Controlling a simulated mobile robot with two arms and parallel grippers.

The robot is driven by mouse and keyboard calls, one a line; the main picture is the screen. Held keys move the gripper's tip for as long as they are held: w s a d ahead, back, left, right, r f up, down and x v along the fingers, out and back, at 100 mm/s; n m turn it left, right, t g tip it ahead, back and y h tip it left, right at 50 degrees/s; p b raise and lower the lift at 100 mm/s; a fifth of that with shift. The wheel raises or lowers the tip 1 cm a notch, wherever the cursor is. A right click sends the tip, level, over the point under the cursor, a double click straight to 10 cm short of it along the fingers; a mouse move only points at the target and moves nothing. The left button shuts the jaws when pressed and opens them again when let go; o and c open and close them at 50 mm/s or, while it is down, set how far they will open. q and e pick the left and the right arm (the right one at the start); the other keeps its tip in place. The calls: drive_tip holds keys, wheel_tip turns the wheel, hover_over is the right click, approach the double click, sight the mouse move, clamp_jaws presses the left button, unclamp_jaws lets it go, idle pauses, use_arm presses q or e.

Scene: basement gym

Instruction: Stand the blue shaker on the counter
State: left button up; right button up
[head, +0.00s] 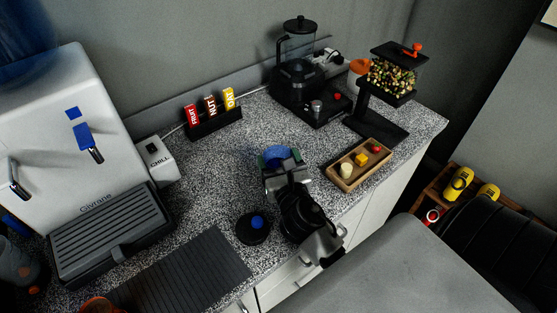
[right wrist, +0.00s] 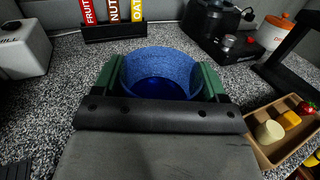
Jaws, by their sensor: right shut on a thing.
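The blue shaker (head: 275,153) is between the green-padded fingers of my right gripper (head: 283,160) in the head view, over the counter (head: 208,178). The right wrist view shows the shaker (right wrist: 162,68) from above as an open blue cup, with a green finger on each side of it. My right gripper (right wrist: 160,85) is shut on it. The cup looks upright. Its base is hidden, so I cannot tell whether it touches the counter. A round black lid with a blue centre (head: 254,227) lies on the counter, nearer the front edge. My left gripper is not in view.
A wooden tray (head: 337,180) with small items lies right of the shaker. A bar rack (head: 215,124), a blender (head: 298,75) and a dispenser (head: 385,85) stand behind. A white dispensing machine (head: 85,130) and black mat (head: 185,275) are left. Speckled counter is clear around the shaker.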

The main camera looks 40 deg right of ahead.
drive_tip(key=shift+f, duration=0.1)
drive_tip(key=o, duration=1.5)
drive_tip(key=shift+c, duration=0.2)
drive_tip(key=b+v, duration=0.3)
drive_tip(key=v, duration=0.9)
